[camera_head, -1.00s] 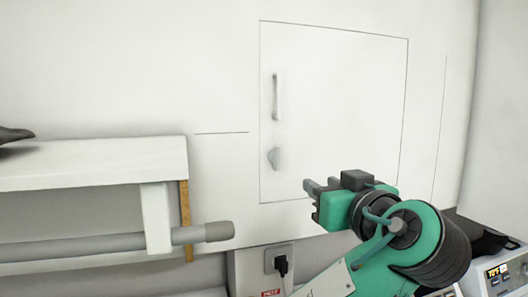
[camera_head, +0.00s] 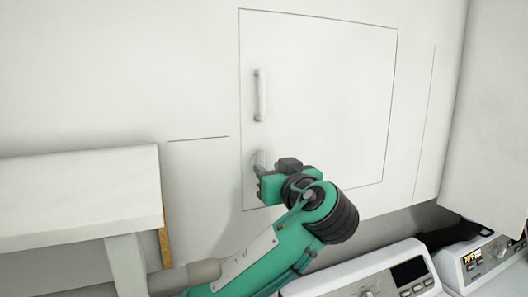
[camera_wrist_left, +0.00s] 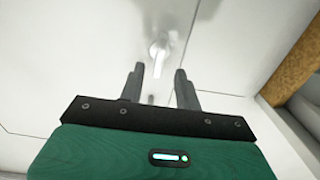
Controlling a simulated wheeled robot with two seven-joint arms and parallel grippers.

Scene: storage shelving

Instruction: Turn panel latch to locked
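The white panel (camera_head: 330,90) is a flush door outlined by a thin seam in the wall. A vertical bar handle (camera_head: 260,95) is on its left side. The small pale latch (camera_head: 256,159) sits below the handle, its lower part close behind my gripper. My green left gripper (camera_head: 259,183) is right at the latch in the head view. In the left wrist view the latch (camera_wrist_left: 158,56) lies just beyond and between the two dark fingertips (camera_wrist_left: 159,78), which are apart with nothing held. Contact cannot be told. My right gripper is out of view.
A white shelf (camera_head: 80,195) with a wooden edge strip stands at the left. White appliances with control panels (camera_head: 410,272) are at the lower right. The wall above the panel is clear.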

